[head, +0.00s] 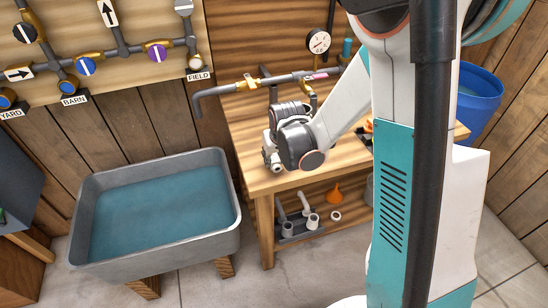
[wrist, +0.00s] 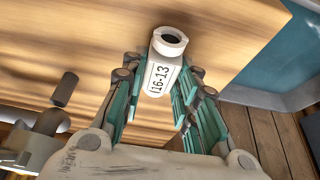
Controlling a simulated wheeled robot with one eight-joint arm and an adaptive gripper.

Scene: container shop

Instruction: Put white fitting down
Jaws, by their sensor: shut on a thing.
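The white fitting (wrist: 165,50), a short tube with a round open end and the label "16-13", sits between the fingers of my gripper (wrist: 160,78) in the wrist view. My gripper is shut on it. The wooden bench top (wrist: 225,40) lies beyond the fitting; I cannot tell whether they touch. In the head view, my gripper (head: 271,155) is over the left part of the workbench (head: 262,180), near its front left edge. The fitting is hard to make out there.
A metal trough of water (head: 160,265) stands left of the bench. A pipe with a yellow valve (head: 249,84) runs above the bench's back. A gauge (head: 318,41) hangs on the wall. The lower shelf holds grey fittings (head: 288,228) and an orange funnel (head: 333,192).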

